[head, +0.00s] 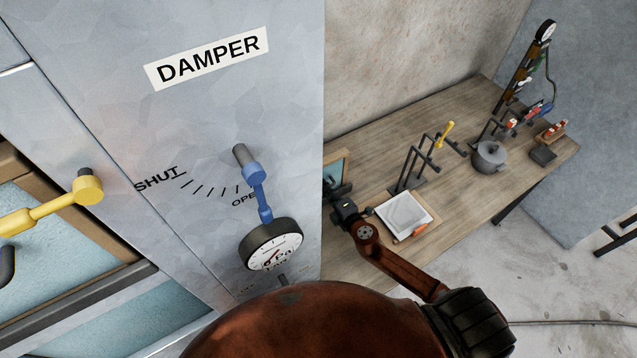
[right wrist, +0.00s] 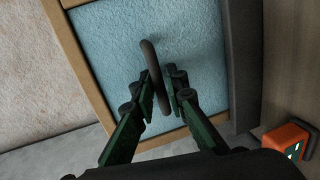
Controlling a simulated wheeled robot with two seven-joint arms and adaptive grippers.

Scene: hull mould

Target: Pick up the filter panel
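The filter panel, pale blue mesh in a tan wooden frame, fills much of the right wrist view (right wrist: 110,45). A dark bar handle (right wrist: 148,52) stands on its face. My right gripper (right wrist: 166,84) is open, with the handle's lower part between or just beyond its fingertips; contact is unclear. In the head view a strip of this panel (head: 337,168) shows past the cabinet edge, beside my right gripper (head: 338,193), partly hidden by the cabinet. Another blue panel in a wooden frame (head: 30,240) sits inside the cabinet at left. My left gripper is not in view.
The grey cabinet (head: 110,110) carries a DAMPER label, a blue lever (head: 258,190) near OPEN, a gauge (head: 272,246) and a yellow handle (head: 60,203). The wooden bench (head: 465,215) holds a white tray (head: 402,213), a pot (head: 489,156) and racks. An orange item (right wrist: 288,140) lies right.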

